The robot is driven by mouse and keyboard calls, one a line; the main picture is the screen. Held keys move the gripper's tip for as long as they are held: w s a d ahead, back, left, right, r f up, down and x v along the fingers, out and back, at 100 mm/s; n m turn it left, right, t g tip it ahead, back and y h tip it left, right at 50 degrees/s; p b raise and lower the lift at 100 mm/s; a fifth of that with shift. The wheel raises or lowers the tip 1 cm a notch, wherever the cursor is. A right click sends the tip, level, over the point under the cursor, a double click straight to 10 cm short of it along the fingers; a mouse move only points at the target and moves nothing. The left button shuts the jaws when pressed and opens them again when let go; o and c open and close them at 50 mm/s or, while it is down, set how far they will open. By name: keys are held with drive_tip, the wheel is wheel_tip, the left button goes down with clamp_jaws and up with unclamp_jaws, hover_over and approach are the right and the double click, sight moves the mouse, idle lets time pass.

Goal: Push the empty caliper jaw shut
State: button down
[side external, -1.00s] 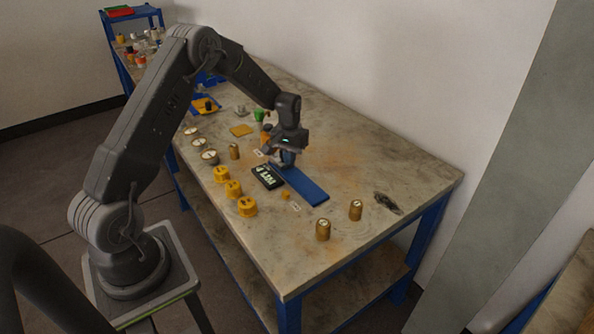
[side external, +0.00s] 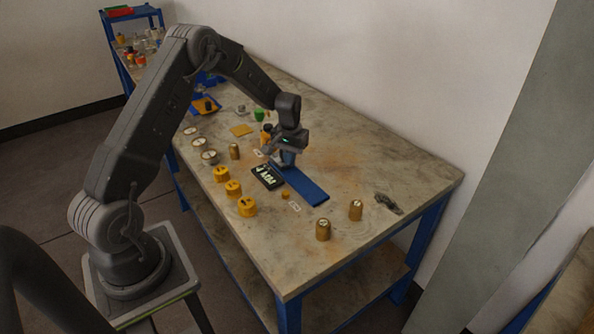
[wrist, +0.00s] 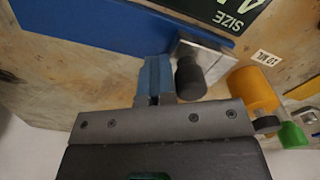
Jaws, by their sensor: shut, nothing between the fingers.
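The caliper shows as a long flat blue rail (side external: 308,187) lying on the bench; its near part crosses the top left of the wrist view (wrist: 110,20). A metal block (wrist: 205,56) with a black knob (wrist: 190,78) sits at the rail's edge in the wrist view; it looks like the sliding jaw. My gripper (side external: 284,162) is low over the rail's far end. In the wrist view its blue fingers (wrist: 155,78) are shut with nothing between them, just left of the block and knob. I cannot tell whether they touch it.
A black size sign (side external: 267,177) lies left of the rail. Several yellow pots (side external: 233,188) line the bench's left side. An orange-and-green item (wrist: 255,92) is right of the knob. The bench's right side is mostly clear.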

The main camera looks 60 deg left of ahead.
sight(293, 174)
drive_tip(key=shift+d+r, duration=0.1)
drive_tip(key=shift+d, duration=0.5)
wheel_tip(293, 174, up, 9)
idle(0.5)
drive_tip(key=s+d+r+m+t, duration=0.3)
drive_tip(key=s+d+r, duration=0.7)
drive_tip(key=d+r, duration=0.4)
drive_tip(key=s+d+r+m+t, duration=0.1)
drive_tip(key=s+d, duration=0.2)
drive_tip(key=s, duration=0.5)
drive_tip(key=s+d+r+m+t, duration=0.1)
drive_tip(key=s+d, duration=0.3)
drive_tip(key=s, duration=0.4)
drive_tip(key=shift+s+r+m+t, duration=0.15)
drive_tip(key=shift+s+m+t, duration=0.2)
drive_tip(key=shift+m, duration=0.15)
